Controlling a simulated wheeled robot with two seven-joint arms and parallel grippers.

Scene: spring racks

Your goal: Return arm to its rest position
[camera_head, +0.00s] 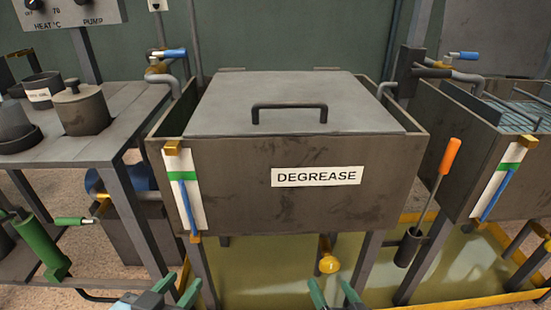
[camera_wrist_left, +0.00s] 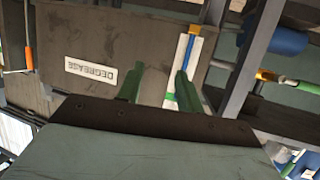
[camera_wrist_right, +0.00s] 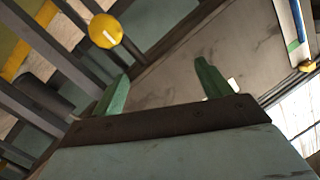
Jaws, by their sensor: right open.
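My left gripper (camera_head: 179,287) is low in front of the degrease tank (camera_head: 230,215), at the bottom edge of the head view. Its green fingers stand apart and empty in the left wrist view (camera_wrist_left: 158,82). My right gripper (camera_head: 333,289) is at the bottom edge too, below the tank's front and to the right of the left one. Its fingers are apart with nothing between them in the right wrist view (camera_wrist_right: 168,75). The tank's grey lid (camera_head: 300,90), with a dark handle (camera_head: 289,107), lies closed on top. Both arms are mostly out of the head view.
A yellow-knobbed drain valve (camera_head: 329,263) hangs under the tank near my right gripper. An orange-handled tool (camera_head: 449,157) stands in a holder (camera_head: 409,248) at the right. A metal bench (camera_head: 100,145) with pots stands left, another tank (camera_head: 470,140) right.

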